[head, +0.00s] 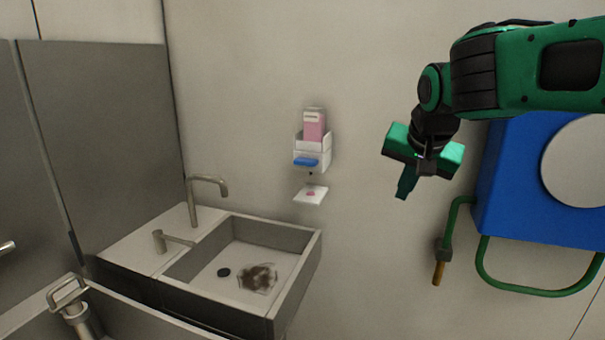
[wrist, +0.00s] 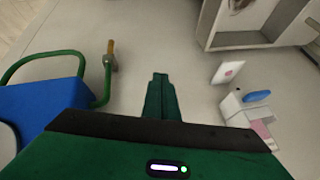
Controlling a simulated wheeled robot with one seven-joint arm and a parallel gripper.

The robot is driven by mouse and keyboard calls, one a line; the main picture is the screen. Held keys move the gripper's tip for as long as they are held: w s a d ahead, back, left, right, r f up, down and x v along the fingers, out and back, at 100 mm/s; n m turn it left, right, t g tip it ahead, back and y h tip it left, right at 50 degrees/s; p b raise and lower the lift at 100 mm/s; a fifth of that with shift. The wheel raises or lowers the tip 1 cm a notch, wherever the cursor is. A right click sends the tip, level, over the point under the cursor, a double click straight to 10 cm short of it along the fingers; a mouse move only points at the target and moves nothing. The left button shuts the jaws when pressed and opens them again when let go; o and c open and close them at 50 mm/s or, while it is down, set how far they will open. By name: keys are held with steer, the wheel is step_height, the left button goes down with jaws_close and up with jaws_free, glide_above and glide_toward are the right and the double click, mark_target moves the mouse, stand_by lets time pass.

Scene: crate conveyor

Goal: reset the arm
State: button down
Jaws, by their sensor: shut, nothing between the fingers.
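My gripper (head: 405,186) is green and black and hangs in the air at the right of the head view, in front of the bare wall. Its fingers point down and are together, with nothing between them. In the wrist view the shut fingers (wrist: 160,92) show at the centre against the pale wall. My arm reaches in from the upper right of the head view. The gripper is apart from everything around it.
A blue hose reel (head: 510,190) with a green hose (head: 520,292) is close at the right. A soap dispenser (head: 312,145) is on the wall, left of my gripper, above a small white tray (head: 310,194). A metal sink (head: 300,262) stands lower left. The wall between dispenser and reel is clear.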

steer(key=s+d+f+g+h, duration=0.1)
steer(key=s+d+f+g, duration=0.1)
steer(key=s+d+f, duration=0.45)
steer(key=s+d+f+g, duration=0.2)
steer(key=s+d+f, duration=0.1)
steer(key=s+d, duration=0.55)
steer(key=s+d+f+g, duration=0.1)
steer(key=s+d+f, duration=0.1)
steer(key=s+f, duration=0.2)
steer(key=s+d+f+g+y, duration=0.1)
steer(key=s+f, duration=0.3)
steer(key=s, duration=0.7)
steer(key=shift+s+d+y, duration=0.3)
steer(key=shift+d, duration=0.4)
steer(key=shift+w+f+g, duration=0.15)
steer(key=shift+g, duration=0.15)
steer(key=shift+w+f, duration=0.2)
steer(key=shift+w, duration=0.25)
